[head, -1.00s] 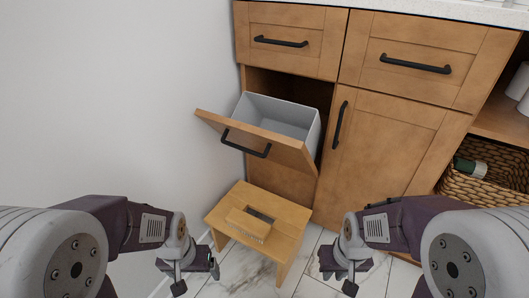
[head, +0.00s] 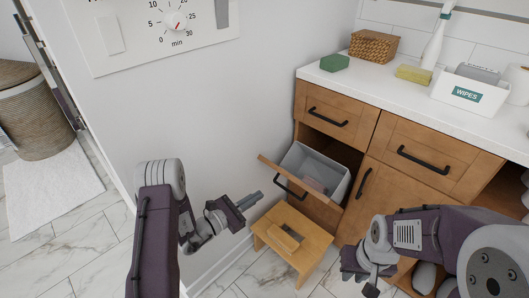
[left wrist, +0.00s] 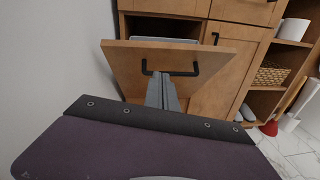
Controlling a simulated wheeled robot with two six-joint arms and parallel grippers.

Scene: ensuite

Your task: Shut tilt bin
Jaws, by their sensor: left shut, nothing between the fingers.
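The tilt bin's wooden front (head: 283,178) leans outward from the cabinet, with a grey liner (head: 322,170) inside and a black bar handle (head: 290,187). In the left wrist view the tilted front (left wrist: 190,62) and its handle (left wrist: 172,72) are straight ahead. My left gripper (head: 254,199) is shut and empty, left of the tilted front and apart from it in the head view; its fingers (left wrist: 162,92) point at the front. My right gripper (head: 370,279) hangs low at the right, in front of the lower cabinet, away from the bin; its jaw state is unclear.
A wooden step stool (head: 292,240) stands on the floor below the bin. A wall with a timer panel (head: 165,22) is on the left. A counter (head: 390,88) with wipes and a sponge lies above. A woven hamper (head: 38,112) stands far left.

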